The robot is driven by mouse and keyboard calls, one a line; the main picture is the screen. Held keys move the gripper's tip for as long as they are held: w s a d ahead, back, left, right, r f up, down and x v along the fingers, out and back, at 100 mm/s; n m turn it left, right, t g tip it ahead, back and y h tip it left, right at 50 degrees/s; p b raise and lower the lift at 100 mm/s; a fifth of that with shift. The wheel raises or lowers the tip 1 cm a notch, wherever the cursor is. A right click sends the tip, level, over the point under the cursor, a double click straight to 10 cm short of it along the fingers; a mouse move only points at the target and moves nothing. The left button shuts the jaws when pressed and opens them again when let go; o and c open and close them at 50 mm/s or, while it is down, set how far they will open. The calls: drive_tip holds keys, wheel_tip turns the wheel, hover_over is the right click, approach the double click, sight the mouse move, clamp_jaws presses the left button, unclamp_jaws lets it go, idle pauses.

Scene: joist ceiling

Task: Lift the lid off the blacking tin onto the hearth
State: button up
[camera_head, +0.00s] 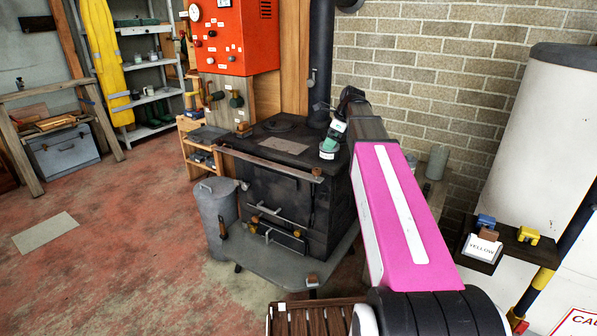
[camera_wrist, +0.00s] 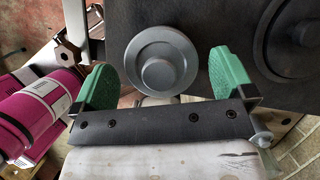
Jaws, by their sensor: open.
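A grey round lid with a raised knob (camera_wrist: 161,70) shows in the wrist view, between and just beyond my fingertips. It appears to top the blacking tin, whose sides are hidden there. In the head view a small tin with a pale label (camera_head: 327,155) stands at the right front corner of the black stove's top, partly covered by my gripper (camera_head: 332,138). My gripper is open, its green finger pads (camera_wrist: 163,76) on either side of the lid with gaps visible. Whether they touch anything is unclear. The grey hearth (camera_head: 285,262) lies below, in front of the stove.
The black stove (camera_head: 285,190) has a rail (camera_head: 268,165) along its front top edge. A grey bucket (camera_head: 214,205) stands at its left. A small brown object (camera_head: 312,280) sits near the hearth's front edge. A brick wall (camera_head: 420,80) is behind. Much of the hearth is clear.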

drive_tip(key=shift+c, duration=0.3)
drive_tip(key=c, duration=1)
drive_tip(key=shift+r, duration=0.1)
drive_tip(key=shift+r, duration=3.2)
